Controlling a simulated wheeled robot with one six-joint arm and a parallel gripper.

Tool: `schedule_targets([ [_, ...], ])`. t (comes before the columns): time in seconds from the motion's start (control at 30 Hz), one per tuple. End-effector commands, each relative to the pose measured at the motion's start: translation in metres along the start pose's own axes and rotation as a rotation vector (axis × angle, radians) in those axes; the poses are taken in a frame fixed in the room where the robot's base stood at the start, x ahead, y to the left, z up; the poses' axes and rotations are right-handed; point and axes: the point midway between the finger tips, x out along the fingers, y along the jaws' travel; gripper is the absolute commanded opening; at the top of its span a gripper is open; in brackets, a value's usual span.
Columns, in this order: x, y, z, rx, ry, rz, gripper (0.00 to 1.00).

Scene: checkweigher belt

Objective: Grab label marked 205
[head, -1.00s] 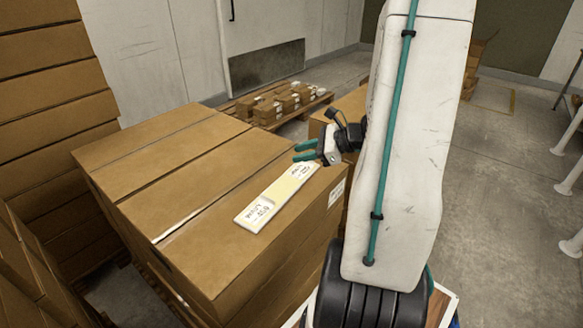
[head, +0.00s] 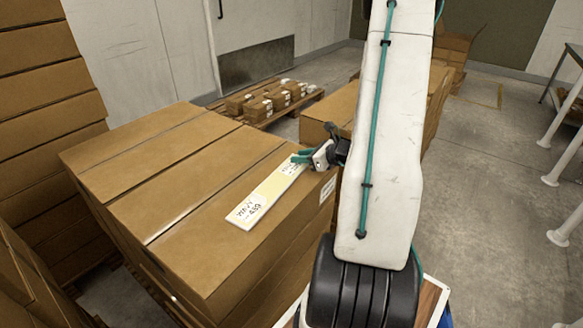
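A long card (head: 272,190) with a yellow middle and white printed ends lies flat on top of the large stack of cartons. Its near white end (head: 246,212) carries dark print that looks like "459". Its far white end (head: 290,168) has print too small to read, partly covered by my gripper. I cannot make out a 205 anywhere, nor whether this is one piece or several. My gripper (head: 303,157), with teal fingers, is low over the far end. The fingers overlap in this view, so their gap and any contact are hidden.
The carton stack (head: 150,160) has a wide clear top left of the card. Another carton (head: 335,108) stands behind my arm. A pallet of small boxes (head: 268,103) lies farther back. Tall cartons (head: 45,90) rise at the left. Open floor (head: 480,190) is at the right.

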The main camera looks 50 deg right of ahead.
Motion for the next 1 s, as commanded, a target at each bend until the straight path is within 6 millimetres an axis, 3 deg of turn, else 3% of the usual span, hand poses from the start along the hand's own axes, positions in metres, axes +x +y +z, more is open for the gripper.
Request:
schedule_targets([
  [0.17, 0.0, 0.0, 0.0, 0.0, 0.0, -0.001, 0.29],
  [0.3, 0.0, 0.0, 0.0, 0.0, 0.0, 0.0, 0.0],
  [0.73, -0.001, 0.0, 0.002, -0.002, 0.0, 0.0, 0.0],
  [1.0, -0.01, 0.0, 0.024, -0.004, -0.001, -0.001, 0.0],
])
